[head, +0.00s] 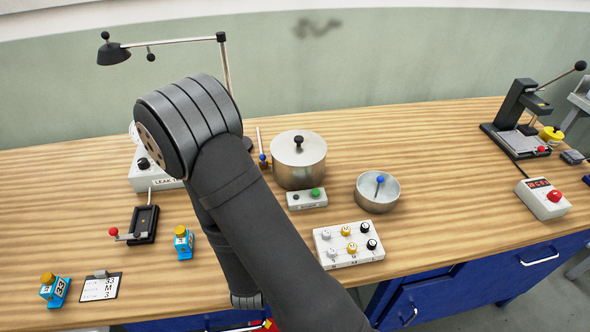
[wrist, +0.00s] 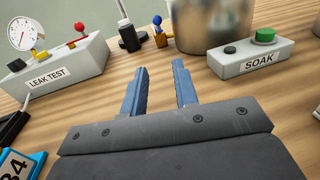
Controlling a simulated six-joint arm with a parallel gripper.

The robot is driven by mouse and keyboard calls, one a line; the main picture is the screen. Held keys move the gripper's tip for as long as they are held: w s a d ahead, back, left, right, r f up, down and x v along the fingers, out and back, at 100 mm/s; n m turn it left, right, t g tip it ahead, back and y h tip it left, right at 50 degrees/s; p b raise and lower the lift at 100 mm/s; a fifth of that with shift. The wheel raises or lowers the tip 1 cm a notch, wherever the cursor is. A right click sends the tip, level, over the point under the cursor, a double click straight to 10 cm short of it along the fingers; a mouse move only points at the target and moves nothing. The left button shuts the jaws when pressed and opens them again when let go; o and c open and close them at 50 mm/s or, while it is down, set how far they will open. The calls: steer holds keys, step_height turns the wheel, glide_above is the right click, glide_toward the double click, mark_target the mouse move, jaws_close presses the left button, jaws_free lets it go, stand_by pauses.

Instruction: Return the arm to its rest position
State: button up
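My gripper (wrist: 160,85) shows in the wrist view with its two blue fingers apart and nothing between them. It is above the wooden bench (wrist: 240,105), pointing toward the gap between the leak test box (wrist: 62,72) and the soak box (wrist: 252,57). In the head view my dark arm reaches across the middle of the bench from the lower right, and the gripper itself is hidden behind it. No rest mark or cradle shows in either view.
A steel pot (head: 300,165), a small bowl (head: 377,195) and a white tray of nozzles (head: 347,245) stand right of my arm. Blue-and-yellow blocks (head: 184,243) and a clipboard (head: 99,287) lie left. A lamp (head: 115,54) rises behind.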

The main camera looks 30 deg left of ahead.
mark_target(263, 162)
steer(key=shift+w, duration=0.1)
steer(key=x, duration=1.7)
steer(key=shift+w, duration=0.15)
steer(key=shift+w+a, duration=0.1)
steer(key=shift+a, duration=0.05)
steer(key=shift+s+a+m+h, duration=0.1)
steer(key=shift+s+m+h, duration=0.1)
steer(key=shift+m+h, duration=0.15)
steer(key=shift+s+a+m+t+h, duration=0.25)
steer(key=shift+m+t+h, duration=0.4)
steer(key=shift+h, duration=0.4)
steer(key=shift+s+a+m+t+h, duration=0.1)
steer(key=shift+a+m+t+h, duration=0.1)
steer(key=shift+m+t+h, duration=0.65)
steer(key=shift+n+g, duration=0.25)
steer(key=shift+g, duration=0.15)
steer(key=v, duration=0.7)
step_height(263, 162, up, 9)
steer(key=w+m+h, duration=0.2)
steer(key=m, duration=0.1)
steer(key=shift+f+m, duration=0.15)
steer(key=shift+m, duration=0.15)
